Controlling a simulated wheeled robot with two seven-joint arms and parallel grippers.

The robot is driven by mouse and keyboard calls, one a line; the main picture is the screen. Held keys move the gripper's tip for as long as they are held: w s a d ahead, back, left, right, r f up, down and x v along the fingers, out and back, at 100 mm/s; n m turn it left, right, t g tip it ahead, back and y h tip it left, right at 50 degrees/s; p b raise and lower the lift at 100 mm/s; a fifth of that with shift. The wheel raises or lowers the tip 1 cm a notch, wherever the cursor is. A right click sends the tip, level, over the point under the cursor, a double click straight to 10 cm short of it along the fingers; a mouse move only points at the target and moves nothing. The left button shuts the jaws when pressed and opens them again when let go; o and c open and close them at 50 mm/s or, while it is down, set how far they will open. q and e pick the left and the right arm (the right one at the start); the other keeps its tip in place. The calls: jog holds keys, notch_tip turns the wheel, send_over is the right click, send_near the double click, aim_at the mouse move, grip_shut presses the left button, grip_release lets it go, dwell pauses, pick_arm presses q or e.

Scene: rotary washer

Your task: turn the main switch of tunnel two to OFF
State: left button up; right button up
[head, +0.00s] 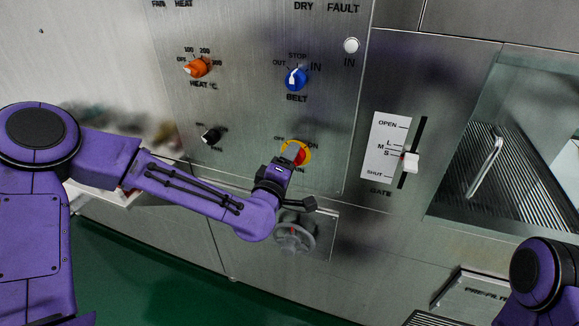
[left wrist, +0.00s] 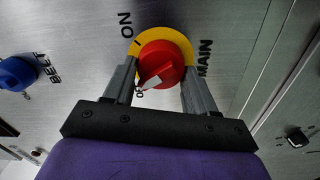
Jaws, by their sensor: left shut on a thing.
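The main switch (head: 302,151) is a red knob on a yellow disc, low on the steel panel, partly covered by my left gripper in the head view. My left gripper (head: 284,167) reaches it from below left and is shut on the knob. In the left wrist view, the fingers (left wrist: 160,80) stand on either side of the red main switch (left wrist: 160,57). Its white pointer (left wrist: 150,83) points down-left in that view, at a partly hidden label that begins with O; the ON mark is up-left, away from the pointer. My right gripper is out of view.
Above are the blue belt knob (head: 296,79), the orange heat knob (head: 196,67) and a white button (head: 351,45). A black knob (head: 211,134) sits left. The gate lever (head: 410,162) is on the right. A handwheel (head: 294,237) is below my gripper.

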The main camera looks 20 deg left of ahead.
pick_arm(q)
jog(key=shift+n+b, duration=0.7)
jog(key=shift+n, duration=0.6)
jog(key=o, duration=1)
jog(key=s+p, duration=0.8)
jog(key=s, duration=0.2)
jog(key=shift+s+a, duration=0.2)
jog(key=shift+s, duration=0.05)
